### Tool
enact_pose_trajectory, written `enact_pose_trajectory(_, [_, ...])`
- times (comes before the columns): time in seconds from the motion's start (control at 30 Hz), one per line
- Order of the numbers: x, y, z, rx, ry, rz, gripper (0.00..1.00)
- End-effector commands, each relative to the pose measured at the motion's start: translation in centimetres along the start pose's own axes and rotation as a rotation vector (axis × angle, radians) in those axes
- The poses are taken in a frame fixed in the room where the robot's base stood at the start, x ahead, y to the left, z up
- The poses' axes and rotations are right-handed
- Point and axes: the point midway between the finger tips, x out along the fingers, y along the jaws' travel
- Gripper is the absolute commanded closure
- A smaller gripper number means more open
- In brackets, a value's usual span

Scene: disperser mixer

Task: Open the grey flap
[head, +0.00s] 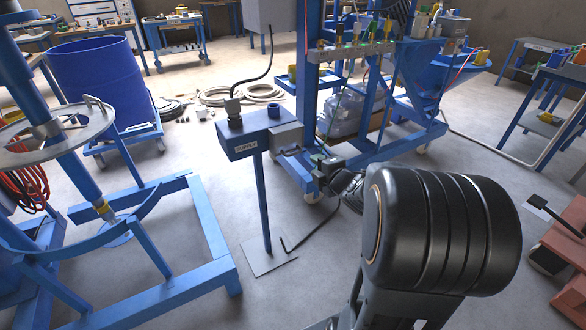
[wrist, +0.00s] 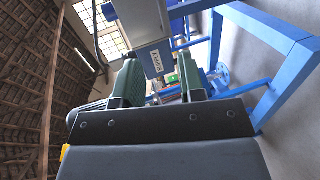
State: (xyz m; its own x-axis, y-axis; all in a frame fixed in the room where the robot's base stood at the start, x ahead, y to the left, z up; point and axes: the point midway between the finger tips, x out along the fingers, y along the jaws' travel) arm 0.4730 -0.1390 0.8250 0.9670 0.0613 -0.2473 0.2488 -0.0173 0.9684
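The grey flap (head: 286,135) is a plain grey block-like cover on the right end of the blue supply box (head: 240,146), which stands on a thin blue post. It looks closed. In the wrist view the grey flap (wrist: 140,22) lies beyond the fingertips at the top, with the SUPPLY label (wrist: 155,60) below it. My gripper (head: 322,162) is to the right of the flap and a little lower in the head view, apart from it. In the wrist view my gripper (wrist: 160,82) has its two dark green fingers wide apart with nothing between them.
A blue frame (head: 205,225) stands on the floor at left, with a round grey plate (head: 50,135) above it. A blue rack (head: 400,130) with several tools stands behind my arm. A blue drum (head: 95,80) is at back left. Floor around the post is mostly clear.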

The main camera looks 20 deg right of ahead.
Motion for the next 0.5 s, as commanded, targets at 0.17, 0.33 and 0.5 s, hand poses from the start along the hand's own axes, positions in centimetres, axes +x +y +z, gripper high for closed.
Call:
enact_pose_trajectory(0.17, [1.4, -1.1, -0.2, -0.05, 0.048, 0.026, 0.63])
enact_pose_trajectory(0.33, [4.2, -1.0, -0.5, -0.053, 0.053, 0.027, 0.63])
enact_pose_trajectory(0.5, [7.6, -0.9, -0.7, -0.052, 0.052, 0.027, 0.63])
